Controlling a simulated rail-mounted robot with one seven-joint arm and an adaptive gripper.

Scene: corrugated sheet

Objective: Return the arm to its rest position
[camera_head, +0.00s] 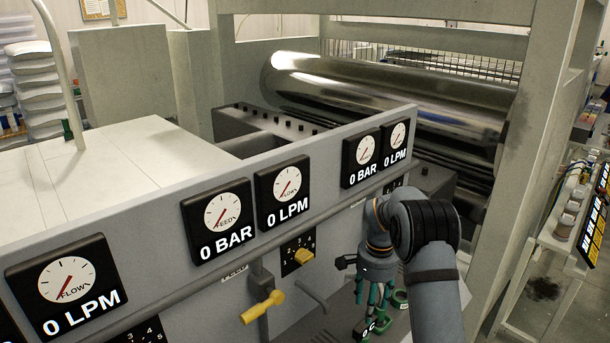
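My arm (432,260) rises from the bottom right in the head view and bends down beside the grey control panel (325,180). My gripper (374,300) points downward, with green finger parts, close to the lower right part of the panel. A green round fitting (399,298) shows just right of the fingers. I cannot tell whether the gripper touches it or holds anything. The fingertips blend with the parts behind them, and their opening is unclear.
Gauges (218,220) on the panel read 0 BAR and 0 LPM. A yellow lever (263,307) and a yellow knob (304,256) stick out left of my gripper. A large metal roller (380,95) lies behind. A beige post (530,150) and a shelf of jars (570,215) stand at right.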

